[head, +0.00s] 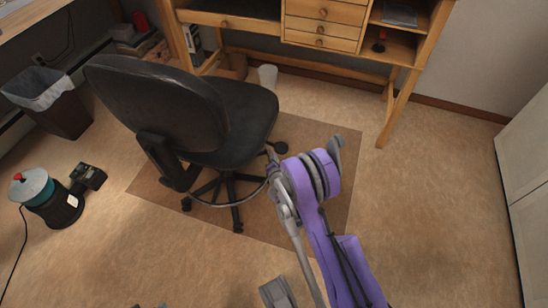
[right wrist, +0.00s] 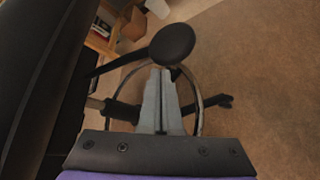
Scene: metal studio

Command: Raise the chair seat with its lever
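The black office chair (head: 235,110) stands on a brown floor mat, its backrest toward me. A dark round paddle on a thin arm, which looks like the seat lever (head: 281,147), sticks out from under the seat's right side. It shows large in the right wrist view (right wrist: 172,45). My right gripper (head: 271,163) is beside the chair, just short of the paddle. Its grey fingers (right wrist: 160,72) are together, their tips just below the paddle in the right wrist view. I cannot tell whether they touch it. I do not make out my left gripper.
A wooden desk (head: 320,30) stands behind the chair. A waste bin (head: 58,105) and a teal-topped canister (head: 48,195) are at left. A white cabinet (head: 530,170) is at right. Floor between mat and cabinet is clear. The chair's foot ring (right wrist: 200,110) lies below my fingers.

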